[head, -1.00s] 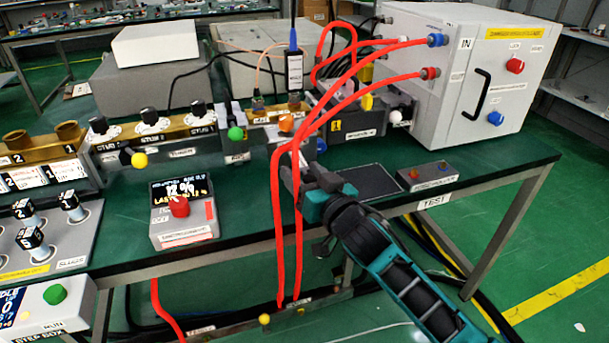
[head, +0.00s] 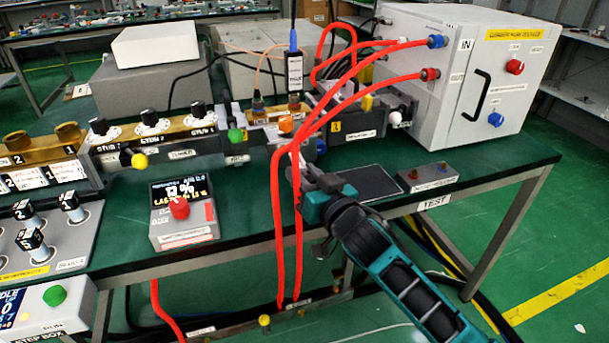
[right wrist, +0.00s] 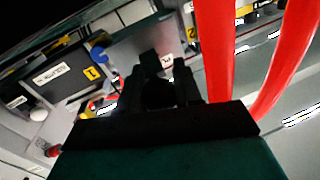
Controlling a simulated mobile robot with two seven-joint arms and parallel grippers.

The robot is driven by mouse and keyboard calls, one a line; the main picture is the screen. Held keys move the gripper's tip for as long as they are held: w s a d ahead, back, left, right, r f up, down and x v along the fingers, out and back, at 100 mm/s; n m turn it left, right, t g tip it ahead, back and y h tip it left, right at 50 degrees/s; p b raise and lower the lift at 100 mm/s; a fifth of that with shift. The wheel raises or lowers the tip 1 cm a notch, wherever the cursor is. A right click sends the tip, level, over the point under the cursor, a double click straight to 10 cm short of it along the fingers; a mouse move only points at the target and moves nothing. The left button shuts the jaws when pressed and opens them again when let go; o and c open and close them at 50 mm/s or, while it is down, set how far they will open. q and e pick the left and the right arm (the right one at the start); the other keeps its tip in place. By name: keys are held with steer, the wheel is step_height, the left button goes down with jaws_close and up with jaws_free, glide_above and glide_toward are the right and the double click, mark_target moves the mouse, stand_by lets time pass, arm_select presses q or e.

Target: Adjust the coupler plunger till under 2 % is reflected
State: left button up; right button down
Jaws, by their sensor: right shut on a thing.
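My right gripper (head: 298,168) reaches in behind the red hoses, at the front of the brass and black waveguide line. It is shut on what seems to be the coupler plunger, mostly hidden by the fingers and hoses. In the right wrist view the dark jaws (right wrist: 160,92) close around a dark round shape. The reflectometer box (head: 184,222) stands at the table front with a red knob. My left gripper is not in view.
Two red hoses (head: 279,215) hang beside my right gripper and run up to the white load cabinet (head: 455,75). A dark flat pad (head: 370,183) lies right of the gripper.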

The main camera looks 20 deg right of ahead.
steer(key=shift+w+r+p, duration=0.15)
steer(key=shift+w+p, duration=0.15)
steer(key=shift+w, duration=0.5)
steer(key=c, duration=0.8)
jaws_free()
steer(key=shift+s, duration=0.15)
